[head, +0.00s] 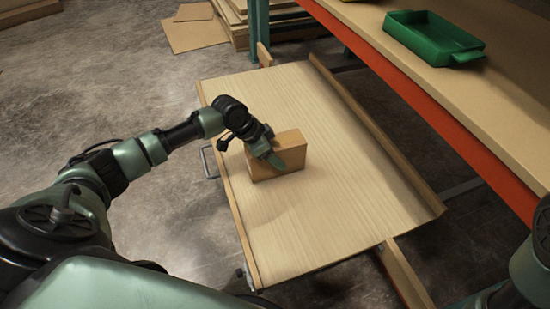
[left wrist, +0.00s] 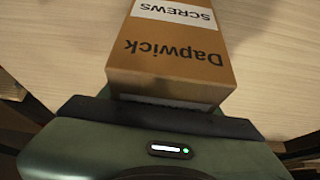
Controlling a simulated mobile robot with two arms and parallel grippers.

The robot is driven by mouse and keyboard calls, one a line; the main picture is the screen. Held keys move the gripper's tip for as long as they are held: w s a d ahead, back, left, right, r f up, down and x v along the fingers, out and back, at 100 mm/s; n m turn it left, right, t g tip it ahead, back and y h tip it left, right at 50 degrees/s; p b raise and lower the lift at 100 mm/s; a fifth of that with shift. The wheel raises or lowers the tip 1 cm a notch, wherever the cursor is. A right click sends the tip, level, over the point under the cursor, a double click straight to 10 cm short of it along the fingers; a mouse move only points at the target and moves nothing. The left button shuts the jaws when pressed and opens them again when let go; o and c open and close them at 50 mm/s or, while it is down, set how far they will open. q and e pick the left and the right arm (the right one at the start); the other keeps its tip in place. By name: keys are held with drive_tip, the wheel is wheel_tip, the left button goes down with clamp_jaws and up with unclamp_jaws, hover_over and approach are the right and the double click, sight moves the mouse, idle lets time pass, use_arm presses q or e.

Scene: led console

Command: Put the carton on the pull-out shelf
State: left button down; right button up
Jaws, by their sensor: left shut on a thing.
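The carton (head: 291,150) is a brown box at the middle of the pull-out shelf (head: 325,205). In the left wrist view the carton (left wrist: 175,65) shows the words "Dapwick" and "SCREWS". My left gripper (head: 272,158) is shut on the carton at its near left side. The carton looks upright and appears to be on or just above the shelf board; I cannot tell whether it touches. The shelf is pale wood with raised strips along its sides. My right arm shows only in part at the lower right edge, and its gripper is out of view.
A higher shelf with an orange-red beam (head: 440,115) runs along the right and bears a green tray (head: 433,38). A metal handle (head: 208,162) is on the shelf's left edge. Flat boards (head: 195,35) lie on the floor at the back. The board in front of the carton is clear.

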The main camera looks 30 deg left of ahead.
use_arm(q)
drive_tip(key=shift+w+r, duration=0.15)
drive_tip(key=shift+c, duration=1.8)
unclamp_jaws()
drive_tip(key=shift+f, duration=0.25)
drive_tip(key=shift+r, duration=0.1)
